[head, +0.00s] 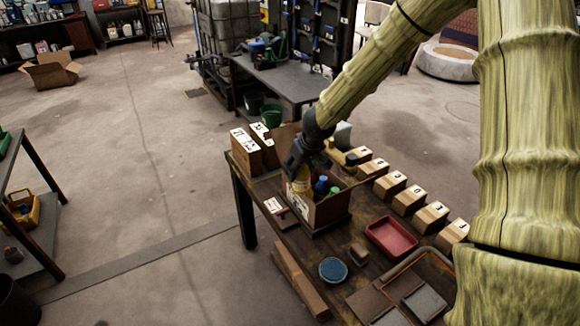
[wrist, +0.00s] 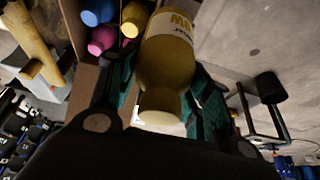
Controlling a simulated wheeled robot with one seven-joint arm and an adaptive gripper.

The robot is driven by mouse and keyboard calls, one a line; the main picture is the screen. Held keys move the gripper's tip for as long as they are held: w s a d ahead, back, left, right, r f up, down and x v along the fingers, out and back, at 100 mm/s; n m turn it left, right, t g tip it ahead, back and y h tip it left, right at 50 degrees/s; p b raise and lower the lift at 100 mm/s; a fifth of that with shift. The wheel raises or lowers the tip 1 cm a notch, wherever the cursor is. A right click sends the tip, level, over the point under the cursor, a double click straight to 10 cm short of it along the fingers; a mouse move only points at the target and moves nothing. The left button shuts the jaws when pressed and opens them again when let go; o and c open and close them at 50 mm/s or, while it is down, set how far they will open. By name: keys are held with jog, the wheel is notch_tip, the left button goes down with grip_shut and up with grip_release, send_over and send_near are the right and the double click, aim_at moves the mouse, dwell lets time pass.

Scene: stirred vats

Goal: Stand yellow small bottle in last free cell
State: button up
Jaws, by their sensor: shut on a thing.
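My gripper (head: 300,168) is shut on a yellow small bottle (head: 301,184), which also shows in the wrist view (wrist: 168,60) between the green finger pads. Its pale cap end points toward the wrist camera and a white label shows on its far part. The bottle is at the left part of an open cardboard box (head: 329,211) on the table. I cannot tell whether its base is inside a cell. In the wrist view, a blue bottle (wrist: 97,10), a pink bottle (wrist: 102,41) and another yellow bottle (wrist: 134,18) stand in the box to its left.
The brown table (head: 291,232) also holds a row of small cartons (head: 390,185) at right, a red tray (head: 392,238), a blue round dish (head: 333,270) and labelled boxes (head: 247,152) behind left. A long cardboard piece (head: 300,284) lies along the front edge.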

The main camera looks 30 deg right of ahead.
jog(key=s+d+p, duration=0.1)
jog(key=d+p, duration=0.2)
jog(key=d, duration=0.3)
jog(key=shift+s+p, duration=0.15)
jog(key=shift+p, duration=0.25)
jog(key=shift+d+f+b, duration=0.1)
jog(key=shift+f+b, duration=0.2)
jog(key=shift+b, duration=0.05)
jog(key=shift+f+b, duration=0.6)
jog(key=shift+b, duration=0.15)
jog(key=shift+f+b, duration=0.25)
jog(key=shift+b, duration=0.05)
jog(key=shift+f+b, duration=1.15)
jog(key=shift+b, duration=0.1)
jog(key=shift+f, duration=0.25)
jog(key=shift+f+b, duration=0.7)
jog(key=shift+b, duration=0.3)
